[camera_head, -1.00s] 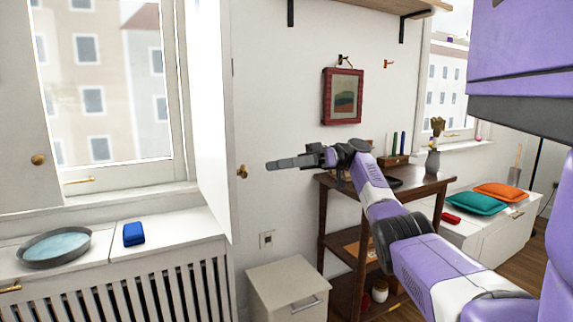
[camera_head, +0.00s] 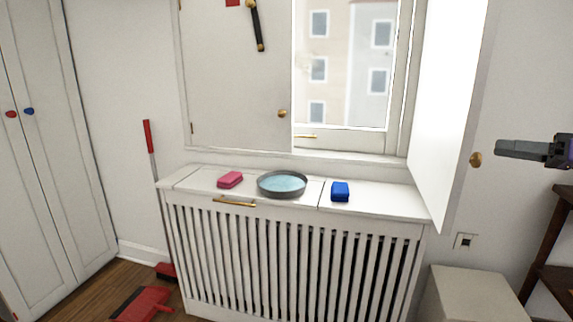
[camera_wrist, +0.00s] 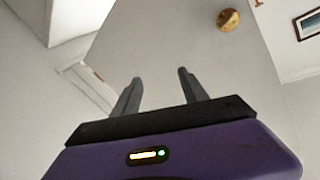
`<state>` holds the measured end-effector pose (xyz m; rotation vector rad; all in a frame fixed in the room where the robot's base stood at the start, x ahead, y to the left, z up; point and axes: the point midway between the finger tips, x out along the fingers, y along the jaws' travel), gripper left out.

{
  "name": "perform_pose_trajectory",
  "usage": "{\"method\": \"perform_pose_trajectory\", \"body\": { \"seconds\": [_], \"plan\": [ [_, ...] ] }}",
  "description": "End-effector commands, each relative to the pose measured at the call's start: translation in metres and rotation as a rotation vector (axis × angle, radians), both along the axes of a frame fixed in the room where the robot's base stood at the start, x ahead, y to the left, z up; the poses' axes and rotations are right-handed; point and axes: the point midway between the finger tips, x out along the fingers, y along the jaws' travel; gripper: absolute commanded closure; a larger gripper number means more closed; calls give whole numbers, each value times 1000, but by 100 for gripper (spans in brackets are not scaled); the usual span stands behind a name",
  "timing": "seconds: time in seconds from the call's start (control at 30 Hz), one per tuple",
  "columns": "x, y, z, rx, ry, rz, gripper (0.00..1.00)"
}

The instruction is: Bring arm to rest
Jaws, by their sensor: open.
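My gripper (camera_head: 520,149) reaches in from the right edge of the head view, in front of the wall and to the right of the open white shutter door. In the wrist view my gripper (camera_wrist: 157,84) has its two dark fingers apart with nothing between them. Beyond the fingers are the pale shutter panel and its round brass knob (camera_wrist: 228,20). Most of my arm is outside the head view.
The radiator cover (camera_head: 300,222) holds a pink block (camera_head: 230,180), a round grey pan (camera_head: 282,184) and a blue block (camera_head: 340,192). The open shutter (camera_head: 445,110) stands out near my gripper. A white cabinet (camera_head: 475,293) and dark wooden shelf (camera_head: 548,280) are at lower right.

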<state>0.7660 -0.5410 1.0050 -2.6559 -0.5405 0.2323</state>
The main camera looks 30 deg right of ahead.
Motion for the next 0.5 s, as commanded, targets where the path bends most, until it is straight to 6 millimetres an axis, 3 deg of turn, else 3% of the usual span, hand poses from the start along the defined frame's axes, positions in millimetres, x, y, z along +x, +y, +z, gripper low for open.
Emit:
{"method": "perform_pose_trajectory", "body": {
  "seconds": [0.23, 0.37, 0.5],
  "plan": [
    [55, -19, -78, 40, 38, -302, 49],
    [80, -10, -128, 60, 39, -442, 49],
    [97, 13, -181, 72, 28, -574, 49]
  ]
}}
